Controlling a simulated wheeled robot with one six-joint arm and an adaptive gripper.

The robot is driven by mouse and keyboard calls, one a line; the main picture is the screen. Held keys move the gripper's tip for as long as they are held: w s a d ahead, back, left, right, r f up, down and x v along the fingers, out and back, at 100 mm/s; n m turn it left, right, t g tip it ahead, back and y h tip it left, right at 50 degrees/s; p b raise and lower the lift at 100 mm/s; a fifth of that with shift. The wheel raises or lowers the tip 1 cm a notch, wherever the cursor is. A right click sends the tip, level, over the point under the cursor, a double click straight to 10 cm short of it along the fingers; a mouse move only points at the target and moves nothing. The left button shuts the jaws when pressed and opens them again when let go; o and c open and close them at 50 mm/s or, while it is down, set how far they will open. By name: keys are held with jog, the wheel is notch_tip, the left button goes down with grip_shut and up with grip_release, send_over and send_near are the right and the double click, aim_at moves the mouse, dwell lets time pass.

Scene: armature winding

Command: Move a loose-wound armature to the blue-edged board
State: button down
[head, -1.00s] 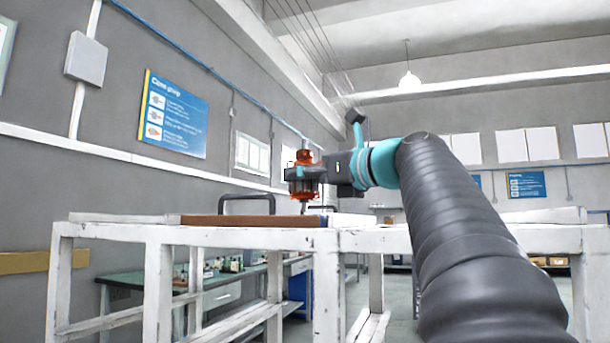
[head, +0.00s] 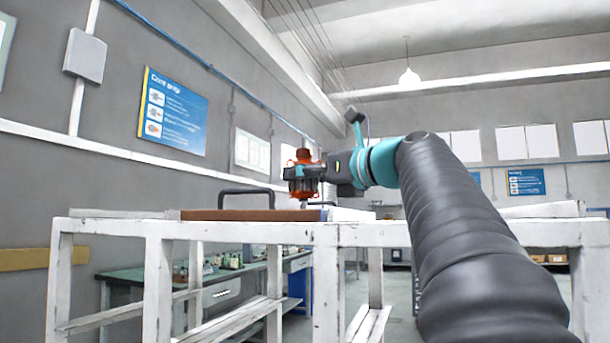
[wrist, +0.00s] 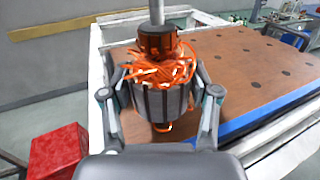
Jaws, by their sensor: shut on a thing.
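My gripper (wrist: 160,96) is shut on an armature (wrist: 160,100), its two fingers on either side of the grey slotted core. The armature is upright, with loose, tangled orange wire (wrist: 160,66) round its top, a dark orange commutator above that and a steel shaft pointing up. The brown, holed board (wrist: 250,55) with a blue edge (wrist: 270,108) lies behind and to the right in the wrist view. In the head view the held armature (head: 303,172) is just above the board (head: 240,215); whether its lower end touches is unclear.
The board lies on a white wooden bench (head: 285,236) with raised white rims. A dark handle-shaped bar (head: 247,192) rises by the board. A red box (wrist: 57,152) stands low at the left in the wrist view. A green workbench (head: 130,280) with small items is behind.

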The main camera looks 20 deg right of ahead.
jog(key=shift+f+b, duration=0.35)
jog(key=shift+f, duration=0.35)
dwell(0.8)
jog(key=shift+c, duration=1.2)
grip_release()
jog(key=shift+o, duration=0.2)
jog(key=shift+f, duration=0.1)
jog(key=v, duration=1.2)
jog(key=shift+v, duration=6.05)
jog(key=shift+w, duration=0.1)
